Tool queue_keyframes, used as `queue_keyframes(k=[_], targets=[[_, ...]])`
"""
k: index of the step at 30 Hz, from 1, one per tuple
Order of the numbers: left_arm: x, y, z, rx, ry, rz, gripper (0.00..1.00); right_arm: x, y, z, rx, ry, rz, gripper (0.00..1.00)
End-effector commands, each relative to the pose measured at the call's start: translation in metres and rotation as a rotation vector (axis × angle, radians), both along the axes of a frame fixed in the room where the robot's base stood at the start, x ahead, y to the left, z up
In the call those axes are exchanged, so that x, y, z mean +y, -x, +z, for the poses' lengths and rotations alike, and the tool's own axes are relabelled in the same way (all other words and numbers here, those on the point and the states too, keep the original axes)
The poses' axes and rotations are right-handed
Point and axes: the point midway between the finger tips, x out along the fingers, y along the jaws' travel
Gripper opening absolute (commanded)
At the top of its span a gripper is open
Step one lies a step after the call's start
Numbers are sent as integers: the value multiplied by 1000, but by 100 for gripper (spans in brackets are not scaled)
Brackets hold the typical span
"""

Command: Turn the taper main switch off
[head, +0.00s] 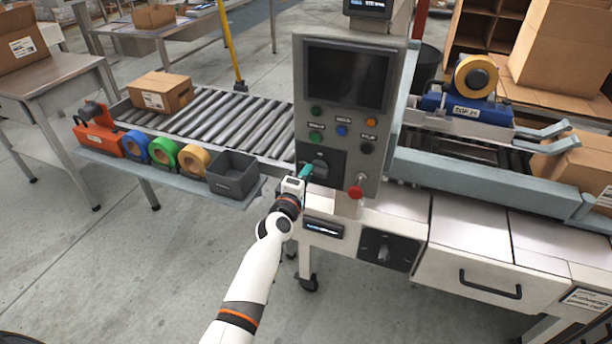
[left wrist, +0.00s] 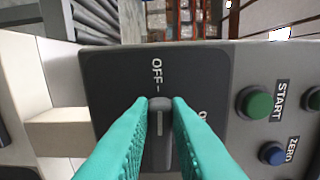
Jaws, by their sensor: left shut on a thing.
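A dark rotary switch knob (head: 320,169) sits on a black plate (head: 336,158) low on the grey control console. In the left wrist view the knob (left wrist: 160,118) stands between the teal fingers, its white line in line with the OFF mark (left wrist: 157,75). A second label, partly hidden by the right finger, begins with O. My left gripper (head: 305,174) is shut on the knob; it also shows in the left wrist view (left wrist: 160,106). Another rotary switch (head: 384,250) is on the black panel below; its lettering is too small to read. My right gripper is not in view.
Coloured buttons (head: 342,130) and a red mushroom button (head: 355,191) are close to the knob. A grey bin (head: 232,174) and tape rolls sit on a shelf to the left. A roller conveyor (head: 222,125) runs behind. A taping machine (head: 460,102) stands at the right.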

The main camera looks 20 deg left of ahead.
Motion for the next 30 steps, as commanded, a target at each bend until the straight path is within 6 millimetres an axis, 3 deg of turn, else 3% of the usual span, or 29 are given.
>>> queue_keyframes(k=[20,21,25,30], targets=[[0,0,-3,5,69,-1,0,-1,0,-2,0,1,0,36],[0,0,-3,5,69,-1,18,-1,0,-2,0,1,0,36],[0,0,-3,4,67,-1,38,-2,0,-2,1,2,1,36],[0,0,-2,3,66,0,38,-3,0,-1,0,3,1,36]])
